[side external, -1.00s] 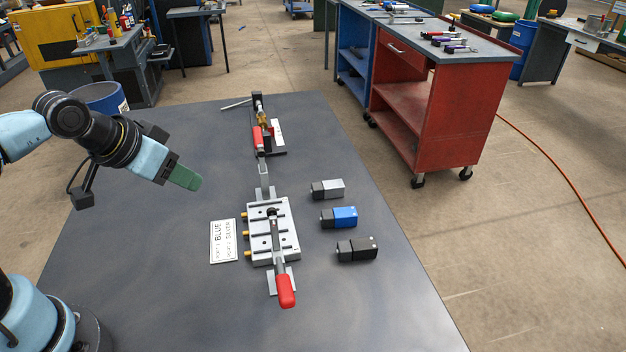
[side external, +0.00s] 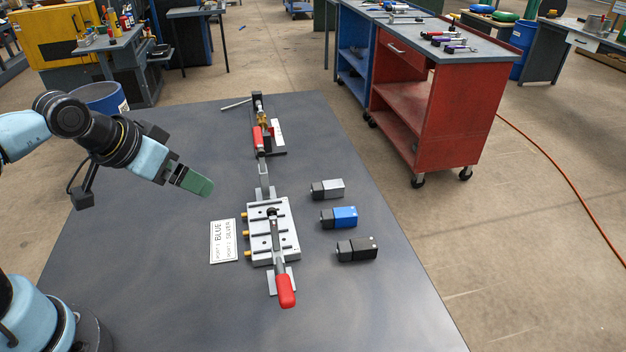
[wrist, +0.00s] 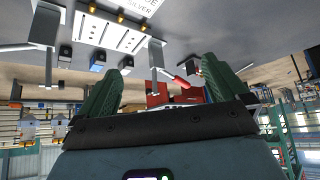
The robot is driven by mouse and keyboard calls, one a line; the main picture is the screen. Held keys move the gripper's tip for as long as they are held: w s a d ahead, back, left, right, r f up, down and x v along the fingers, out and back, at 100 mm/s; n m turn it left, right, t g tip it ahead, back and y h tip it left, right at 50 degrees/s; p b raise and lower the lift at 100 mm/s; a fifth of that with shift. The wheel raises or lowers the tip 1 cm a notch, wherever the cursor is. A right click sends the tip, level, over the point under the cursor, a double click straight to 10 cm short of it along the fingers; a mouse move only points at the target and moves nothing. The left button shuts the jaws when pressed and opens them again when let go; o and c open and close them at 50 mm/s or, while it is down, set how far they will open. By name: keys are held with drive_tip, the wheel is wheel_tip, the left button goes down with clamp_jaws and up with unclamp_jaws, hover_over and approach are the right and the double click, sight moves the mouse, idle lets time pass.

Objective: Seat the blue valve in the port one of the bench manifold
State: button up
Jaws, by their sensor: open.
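The blue valve (side external: 345,217) lies on the grey table to the right of the manifold, between a silver valve (side external: 328,189) and a black valve (side external: 357,249). The bench manifold (side external: 272,231) is a light grey block with slots and brass fittings on its left side. A red-handled clamp (side external: 286,290) stands at its near end. My gripper (side external: 203,186) is left of the manifold, raised and apart from all valves. In the wrist view my gripper (wrist: 160,85) shows two green fingers wide apart with nothing held. The blue valve (wrist: 97,62) and manifold (wrist: 110,30) show beyond the fingers.
A white card (side external: 223,241) reading BLUE and SILVER lies left of the manifold. Another red-handled clamp fixture (side external: 259,135) stands at the table's far end. The table (side external: 370,310) is clear at the near right. A red cabinet (side external: 430,110) stands beyond its right edge.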

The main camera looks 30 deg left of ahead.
drive_tip(key=shift+w, duration=0.1)
drive_tip(key=w+d+r+m+g, duration=0.2)
drive_tip(key=w+d+r+m, duration=0.2)
drive_tip(key=w+m, duration=0.3)
drive_tip(key=m+g, duration=0.5)
drive_tip(key=m, duration=1.6)
hover_over(339, 213)
wheel_tip(339, 213, down, 6)
wheel_tip(339, 213, down, 12)
drive_tip(key=shift+r, duration=0.15)
drive_tip(key=shift+c, duration=0.5)
